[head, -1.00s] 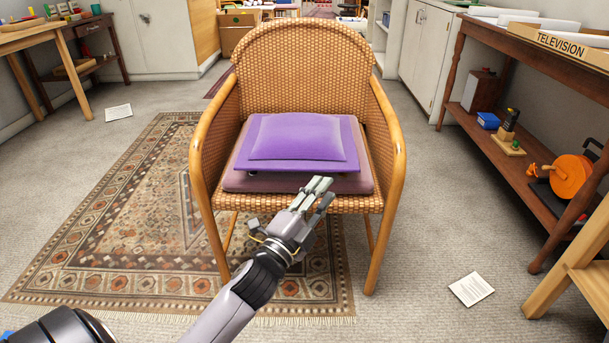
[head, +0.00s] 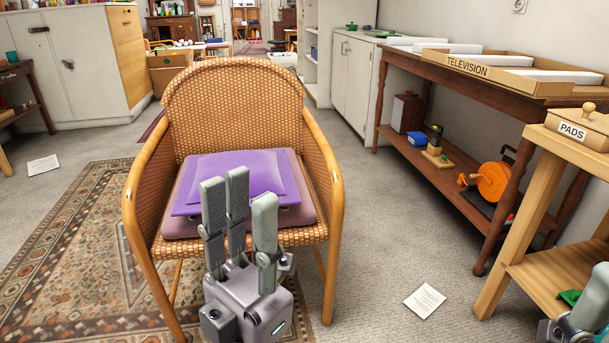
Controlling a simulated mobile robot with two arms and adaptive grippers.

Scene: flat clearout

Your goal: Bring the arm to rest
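My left gripper (head: 245,208) stands upright in front of the wicker chair (head: 232,105), low in the middle of the head view. Its fingers point up and are spread apart, with nothing between them. They hide part of the chair's seat front and of the purple folder-like item (head: 262,171) on the seat cushion (head: 180,225). My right gripper (head: 585,315) shows only in part at the bottom right corner, and its opening cannot be made out.
A patterned rug (head: 75,240) lies under the chair at left. Paper sheets lie on the floor at right (head: 424,300) and left (head: 43,165). A long shelf table with a tray labelled TELEVISION (head: 520,78) runs along the right. A wooden table with a PADS box (head: 580,127) stands nearer.

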